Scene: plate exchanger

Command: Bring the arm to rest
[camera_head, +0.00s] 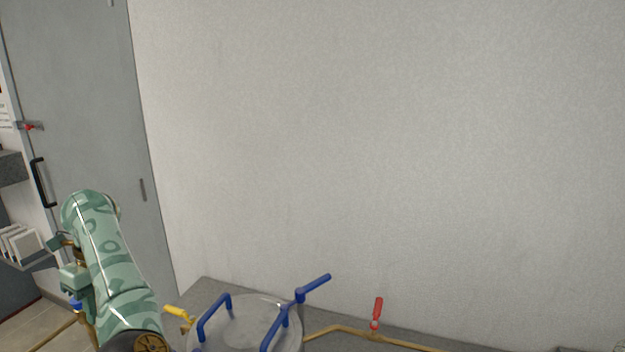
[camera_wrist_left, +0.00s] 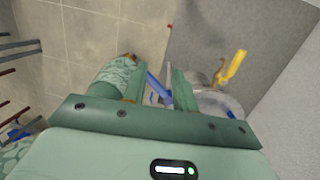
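My left arm (camera_head: 105,265), green and patterned, rises at the lower left of the head view and bends near its top. Green and brass-coloured parts show beside it, but I cannot make out the fingertips there. In the left wrist view my left gripper (camera_wrist_left: 154,76) has its two green fingers apart. A slanted blue bar (camera_wrist_left: 156,88) shows in the gap between them. I cannot tell whether it lies between the fingers or farther behind. My right gripper is in neither view.
A grey round vessel (camera_head: 250,322) with blue handles (camera_head: 215,312) stands at the bottom. A yellow valve lever (camera_head: 178,312) is beside it; it also shows in the left wrist view (camera_wrist_left: 236,65). A red lever (camera_head: 377,310) sits on a brass pipe (camera_head: 410,345). A grey door (camera_head: 85,100) is behind my arm.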

